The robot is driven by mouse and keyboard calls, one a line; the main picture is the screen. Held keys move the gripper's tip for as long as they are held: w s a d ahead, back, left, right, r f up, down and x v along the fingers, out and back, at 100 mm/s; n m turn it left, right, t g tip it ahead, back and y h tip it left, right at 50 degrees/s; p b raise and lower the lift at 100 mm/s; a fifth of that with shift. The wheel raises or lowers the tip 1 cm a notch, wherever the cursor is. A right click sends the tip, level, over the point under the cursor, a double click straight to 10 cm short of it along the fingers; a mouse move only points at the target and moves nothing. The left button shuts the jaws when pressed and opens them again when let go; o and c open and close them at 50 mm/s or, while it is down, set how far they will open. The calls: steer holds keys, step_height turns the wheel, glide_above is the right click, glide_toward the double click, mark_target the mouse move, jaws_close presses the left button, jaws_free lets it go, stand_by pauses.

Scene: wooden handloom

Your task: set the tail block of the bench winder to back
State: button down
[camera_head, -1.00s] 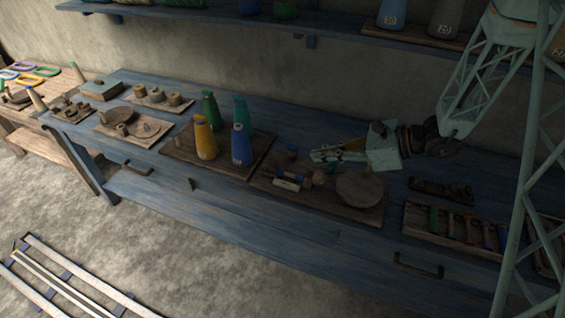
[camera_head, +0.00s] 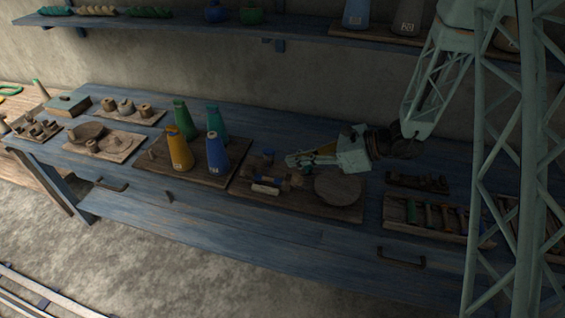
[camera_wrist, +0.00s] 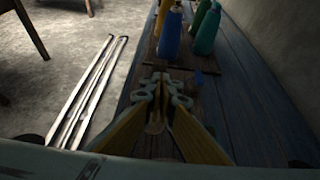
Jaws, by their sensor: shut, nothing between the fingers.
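The bench winder is a dark wooden board (camera_head: 300,203) on the blue bench, with a round wooden disc (camera_head: 338,188) at its right and small blocks and a pale roller (camera_head: 265,189) at its left. A small blue-topped piece (camera_head: 268,156) stands at the board's back left; I cannot tell whether it is the tail block. My gripper (camera_head: 290,160) is above the back part of the board, shut and empty, pointing left. In the wrist view its yellow fingers (camera_wrist: 163,80) meet at the tips and hide much of the winder.
Yellow, blue and green cones (camera_head: 178,150) stand on a board left of the winder. A tray of coloured-handled tools (camera_head: 440,220) lies to the right. A shelf (camera_head: 180,22) runs along the wall above. The front strip of the bench is clear.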

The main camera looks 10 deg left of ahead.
mark_target(253, 168)
steer(key=shift+b+x, duration=1.15)
steer(key=shift+x, duration=5.65)
